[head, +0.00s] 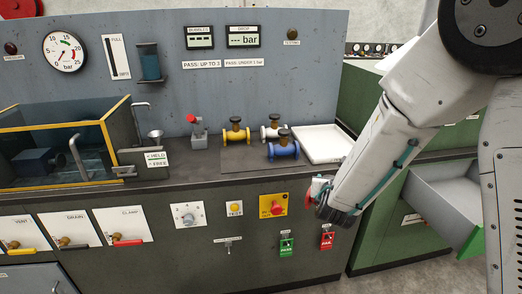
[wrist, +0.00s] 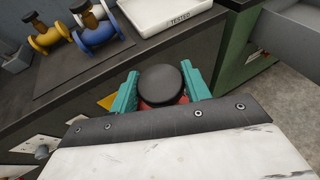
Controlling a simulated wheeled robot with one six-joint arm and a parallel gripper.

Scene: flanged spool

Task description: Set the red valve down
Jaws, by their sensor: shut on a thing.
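The red valve (head: 318,187) is in my gripper, in front of the right part of the bench; my arm hides part of it in the head view. In the wrist view, its dark round cap (wrist: 159,84) and a bit of red body (wrist: 163,105) show between the teal fingers. My gripper (wrist: 158,90) is shut on the valve, out past the bench's front edge. A blue valve (head: 284,148), a yellow valve (head: 235,133) and a white valve (head: 271,128) stand on a dark mat (head: 240,166) on the bench.
A white tray (head: 322,143), marked TESTED in the wrist view (wrist: 181,20), sits right of the mat. A grey and red fixture (head: 198,133) stands left of the valves. A water tank (head: 60,150) is far left. An open drawer (head: 440,205) juts out at right.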

